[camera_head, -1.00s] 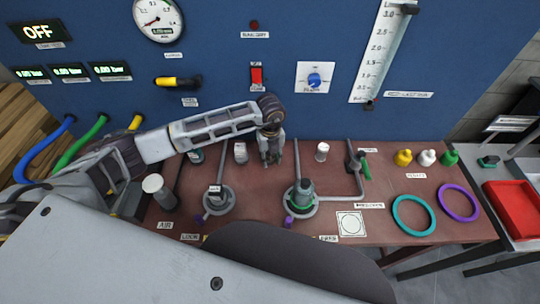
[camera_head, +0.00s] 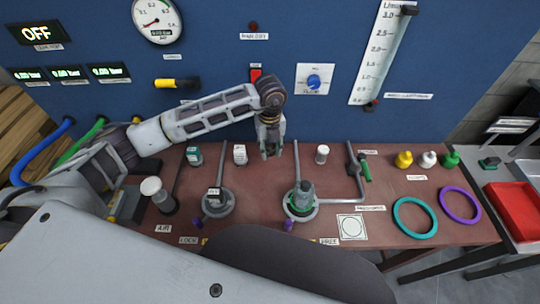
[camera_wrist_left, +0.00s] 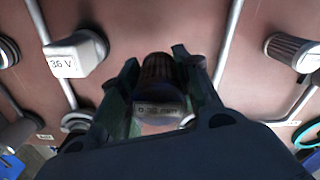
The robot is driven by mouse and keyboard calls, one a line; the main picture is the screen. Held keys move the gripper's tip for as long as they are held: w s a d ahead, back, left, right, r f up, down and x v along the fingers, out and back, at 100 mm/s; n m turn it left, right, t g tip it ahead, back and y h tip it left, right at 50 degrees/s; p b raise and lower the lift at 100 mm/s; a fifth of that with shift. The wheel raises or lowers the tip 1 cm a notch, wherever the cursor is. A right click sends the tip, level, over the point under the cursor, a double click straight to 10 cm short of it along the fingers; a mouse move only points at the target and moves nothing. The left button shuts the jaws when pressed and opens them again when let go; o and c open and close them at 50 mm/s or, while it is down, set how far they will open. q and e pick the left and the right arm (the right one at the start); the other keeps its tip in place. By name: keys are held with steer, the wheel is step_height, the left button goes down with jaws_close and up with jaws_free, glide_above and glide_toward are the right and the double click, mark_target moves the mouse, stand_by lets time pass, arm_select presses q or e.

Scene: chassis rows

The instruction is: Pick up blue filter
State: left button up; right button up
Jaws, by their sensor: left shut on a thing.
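My left gripper (camera_head: 270,152) hangs above the back middle of the brown bench, pointing down. In the left wrist view its fingers (camera_wrist_left: 157,92) are closed on both sides of a dark, ribbed cylindrical filter (camera_wrist_left: 158,70) with a pale printed label facing the camera. In the head view the gripper mostly hides this filter. My right gripper is not in view.
A white-capped part (camera_head: 321,153) stands right of the gripper, and a labelled white one (camera_head: 239,154) left of it. Round fittings (camera_head: 218,203) and (camera_head: 300,202) stand in front. A blue panel (camera_head: 220,60) rises behind. Teal (camera_head: 414,217) and purple rings (camera_head: 459,204) lie at right.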

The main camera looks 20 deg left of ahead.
arm_select(q)
steer(key=s+d, duration=0.1)
steer(key=s, duration=0.2)
steer(key=s+d, duration=0.1)
steer(key=s, duration=0.3)
steer(key=s+d+b, duration=0.1)
steer(key=s, duration=0.2)
steer(key=shift+s, duration=0.2)
steer(key=s+d+b, duration=0.1)
steer(key=s+d, duration=0.1)
steer(key=s, duration=0.6)
steer(key=shift+s+d, duration=0.2)
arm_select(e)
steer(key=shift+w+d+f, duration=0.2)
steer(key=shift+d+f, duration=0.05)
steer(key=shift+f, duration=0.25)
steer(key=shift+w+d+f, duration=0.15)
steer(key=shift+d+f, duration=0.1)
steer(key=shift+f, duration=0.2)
arm_select(q)
steer(key=shift+r, duration=0.1)
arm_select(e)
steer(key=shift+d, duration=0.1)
